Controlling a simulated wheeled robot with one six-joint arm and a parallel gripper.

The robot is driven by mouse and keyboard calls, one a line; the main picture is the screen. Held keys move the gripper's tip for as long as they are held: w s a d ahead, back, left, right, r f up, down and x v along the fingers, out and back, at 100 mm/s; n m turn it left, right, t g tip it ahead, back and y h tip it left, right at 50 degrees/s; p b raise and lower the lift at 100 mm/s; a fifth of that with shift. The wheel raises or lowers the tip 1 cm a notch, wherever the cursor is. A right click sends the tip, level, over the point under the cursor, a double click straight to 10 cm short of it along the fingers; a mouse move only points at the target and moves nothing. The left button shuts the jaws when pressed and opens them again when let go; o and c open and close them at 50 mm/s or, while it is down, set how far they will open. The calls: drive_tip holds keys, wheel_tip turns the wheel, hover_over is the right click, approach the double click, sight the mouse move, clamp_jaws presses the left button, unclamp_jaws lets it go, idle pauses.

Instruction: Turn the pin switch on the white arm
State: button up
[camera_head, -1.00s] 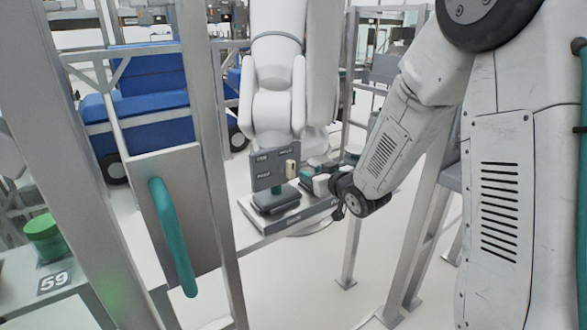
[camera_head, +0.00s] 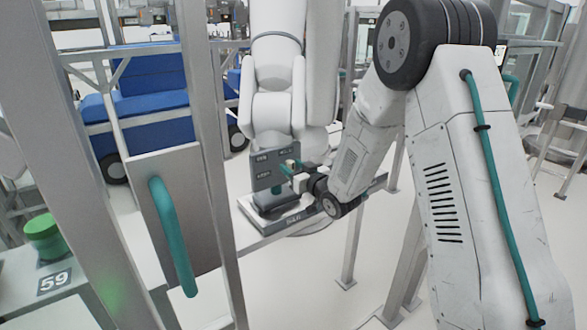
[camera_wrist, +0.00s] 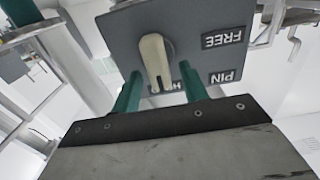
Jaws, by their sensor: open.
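The pin switch (camera_wrist: 155,60) is a cream lever on a dark grey panel (camera_wrist: 200,20) with labels reading FREE and PIN and a third, partly hidden one. In the head view the panel (camera_head: 262,172) stands on a dark base in front of the white arm (camera_head: 272,95). My gripper (camera_wrist: 158,80) is open, its two green fingers reaching the panel on either side of the lever's narrow end. In the wrist view I see a gap at each side of the lever; contact cannot be told. In the head view my gripper (camera_head: 290,171) is at the panel's right side.
A metal post and a plate with a green handle (camera_head: 172,235) stand at the left. A green cylinder (camera_head: 43,236) sits on a table marked 59. A blue cart (camera_head: 140,95) is behind. Open floor lies at the lower middle.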

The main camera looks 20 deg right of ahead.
clamp_jaws()
